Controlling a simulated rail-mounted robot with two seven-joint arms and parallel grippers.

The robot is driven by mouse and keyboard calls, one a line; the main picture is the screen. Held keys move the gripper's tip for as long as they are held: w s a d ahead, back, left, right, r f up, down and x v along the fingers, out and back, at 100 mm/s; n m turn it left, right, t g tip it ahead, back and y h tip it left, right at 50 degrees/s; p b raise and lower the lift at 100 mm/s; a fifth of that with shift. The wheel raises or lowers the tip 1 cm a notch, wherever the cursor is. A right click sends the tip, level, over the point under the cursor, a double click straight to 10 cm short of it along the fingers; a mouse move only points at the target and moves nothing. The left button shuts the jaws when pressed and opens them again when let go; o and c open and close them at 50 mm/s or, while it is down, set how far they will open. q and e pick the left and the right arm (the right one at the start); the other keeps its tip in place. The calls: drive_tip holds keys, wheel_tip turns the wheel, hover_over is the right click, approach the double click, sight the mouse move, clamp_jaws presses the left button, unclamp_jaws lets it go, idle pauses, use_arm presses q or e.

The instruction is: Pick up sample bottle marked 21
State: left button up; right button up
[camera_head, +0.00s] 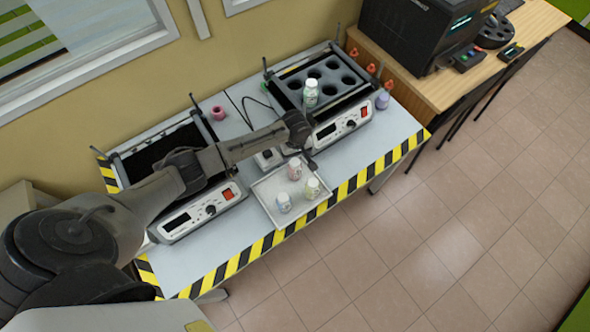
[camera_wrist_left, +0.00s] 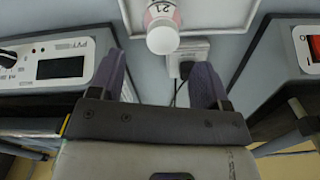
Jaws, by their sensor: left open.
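The sample bottle marked 21 (camera_wrist_left: 162,28) shows at the top of the left wrist view, with a white cap and a pinkish label reading 21. It appears to be the pink-labelled bottle (camera_head: 294,170) in the head view, standing at the back of a light tray (camera_head: 262,192). My left gripper (camera_head: 306,156) is over the table close behind this bottle. In the left wrist view its two dark fingers (camera_wrist_left: 160,84) are apart with nothing between them, and the bottle is beyond the fingertips. My right gripper is not in view.
A white plug box and cable lie behind the tray.

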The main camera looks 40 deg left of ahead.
sight(295, 162)
use_arm(q)
drive_tip(key=shift+s+f+b, duration=0.2)
drive_tip(key=shift+f+b, duration=0.15)
drive_tip(key=shift+f, duration=2.75)
drive_tip(key=shift+c, duration=0.2)
clamp_jaws()
